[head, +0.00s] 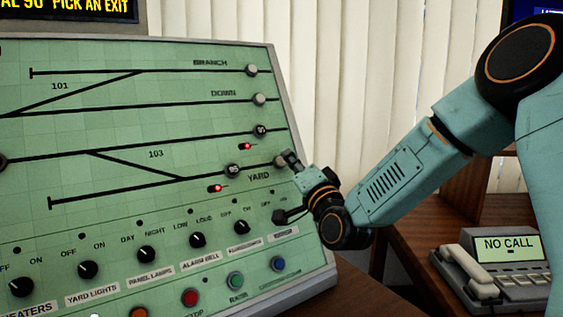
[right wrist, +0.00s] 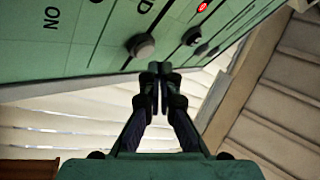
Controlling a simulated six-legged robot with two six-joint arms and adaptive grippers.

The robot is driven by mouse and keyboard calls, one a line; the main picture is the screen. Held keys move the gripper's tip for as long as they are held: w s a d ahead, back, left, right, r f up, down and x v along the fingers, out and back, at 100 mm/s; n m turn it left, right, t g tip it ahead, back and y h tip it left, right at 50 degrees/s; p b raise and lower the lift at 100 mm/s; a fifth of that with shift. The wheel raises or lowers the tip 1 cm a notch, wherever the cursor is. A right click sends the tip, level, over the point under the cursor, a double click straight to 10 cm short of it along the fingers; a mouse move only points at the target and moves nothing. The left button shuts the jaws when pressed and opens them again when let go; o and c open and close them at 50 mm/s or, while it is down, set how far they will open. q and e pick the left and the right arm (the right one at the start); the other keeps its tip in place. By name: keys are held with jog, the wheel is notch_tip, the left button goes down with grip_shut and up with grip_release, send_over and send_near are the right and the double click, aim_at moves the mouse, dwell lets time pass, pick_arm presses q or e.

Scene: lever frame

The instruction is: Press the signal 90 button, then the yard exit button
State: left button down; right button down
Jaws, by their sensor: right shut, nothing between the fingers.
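The green signal panel (head: 190,130) fills the left of the head view. The grey yard exit button (head: 280,162) sits at the right end of a track line, above the word YARD; it also shows in the right wrist view (right wrist: 140,46). My right gripper (head: 291,160) is shut and empty, its tips close beside that button; I cannot tell if they touch. In the right wrist view the shut tips (right wrist: 160,72) are near the button and the panel's edge. A dark round button (head: 2,161) is cut off at the left edge; its label is not readable. My left gripper is not in view.
A display (head: 85,9) reads "AL 90 PICK AN EXIT". Branch (head: 252,70) and down (head: 260,99) buttons sit higher up. Two dark buttons with red lights are near. Switches (head: 148,254) and coloured buttons line the bottom. A phone (head: 492,272) reading NO CALL stands right.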

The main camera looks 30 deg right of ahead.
jog(key=shift+w+f, duration=0.1)
jog(key=shift+w, duration=0.05)
jog(key=shift+w+f, duration=0.1)
jog(key=shift+w, duration=0.15)
jog(key=shift+w+f+b, duration=0.25)
jog(key=shift+w+b, duration=0.15)
jog(key=shift+b, duration=0.15)
dwell(0.9)
jog(key=shift+s+r, duration=0.1)
jog(key=shift+s+r+p, duration=0.35)
jog(key=shift+s+p, duration=0.25)
jog(key=shift+s, duration=0.15)
jog(key=s+p, duration=0.1)
jog(key=s+r+p, duration=0.1)
jog(key=s+p, duration=0.1)
jog(key=s+r+p, duration=0.1)
jog(key=shift+s+d+r, duration=0.15)
jog(key=shift+s+r, duration=0.05)
